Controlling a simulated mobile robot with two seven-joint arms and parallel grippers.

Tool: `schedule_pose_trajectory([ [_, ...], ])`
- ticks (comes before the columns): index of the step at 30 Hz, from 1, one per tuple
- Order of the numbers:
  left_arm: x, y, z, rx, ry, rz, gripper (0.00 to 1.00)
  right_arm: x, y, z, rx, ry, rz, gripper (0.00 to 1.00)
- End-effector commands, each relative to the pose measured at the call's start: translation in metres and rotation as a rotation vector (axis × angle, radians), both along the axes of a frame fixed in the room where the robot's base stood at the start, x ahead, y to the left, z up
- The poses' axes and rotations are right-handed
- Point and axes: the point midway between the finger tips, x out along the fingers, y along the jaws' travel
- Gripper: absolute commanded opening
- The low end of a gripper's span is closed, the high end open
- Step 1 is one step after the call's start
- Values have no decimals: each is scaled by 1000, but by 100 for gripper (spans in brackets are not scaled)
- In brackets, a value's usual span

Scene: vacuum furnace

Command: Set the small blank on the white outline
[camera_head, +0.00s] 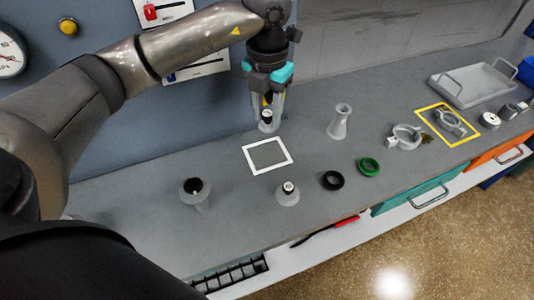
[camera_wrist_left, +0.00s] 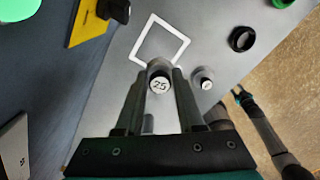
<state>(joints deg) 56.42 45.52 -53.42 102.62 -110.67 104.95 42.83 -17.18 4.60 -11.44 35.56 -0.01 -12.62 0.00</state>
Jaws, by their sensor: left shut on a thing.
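My left gripper (camera_head: 267,108) is shut on a small grey blank (camera_head: 268,125) with a pale top. In the left wrist view this blank's top (camera_wrist_left: 160,85) reads 25 and sits between the fingers. The white outline (camera_head: 281,165) is an empty square frame on the bench, in front of the held blank in the head view. It also shows in the left wrist view (camera_wrist_left: 178,51). I cannot tell whether the blank's base touches the bench. What looks like my right gripper (camera_wrist_left: 240,95) is at the wrist view's right; its jaws are unclear.
A similar grey piece with a pale top (camera_head: 288,193) stands in front of the outline. Another with a black top (camera_head: 194,190) is to the left. A flared grey piece (camera_head: 339,122), black ring (camera_head: 332,180) and green ring (camera_head: 369,167) are to the right. The wall is close behind my gripper.

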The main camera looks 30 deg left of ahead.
Motion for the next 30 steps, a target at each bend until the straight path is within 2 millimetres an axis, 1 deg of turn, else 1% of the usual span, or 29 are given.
schedule_pose_trajectory([
  [3, 2, 2, -2, 1, 1, 87, 0, 0, 0, -1, 0, 0, 0, 50],
  [5, 2, 2, -4, 1, 2, 113, 0, 0, 0, -1, 0, 0, 0, 50],
  [8, 2, 3, -17, 1, 6, 133, 0, 0, 0, -3, 0, 0, 0, 50],
  [12, 1, 2, -44, 1, 6, 132, 0, 0, 0, -7, 0, 0, 0, 50],
  [15, 2, 3, -59, 1, 5, 132, 0, 0, 0, -9, 0, 0, 0, 50],
  [20, 2, 2, -70, 1, 3, 130, 0, 0, 0, -10, 0, 0, 0, 50],
  [27, 2, 3, -101, 1, 4, 130, 0, 0, 0, -15, 0, 0, 0, 50],
  [30, 2, 3, -104, 1, 1, 130, 0, 0, 0, -15, 0, 1, 0, 50],
])
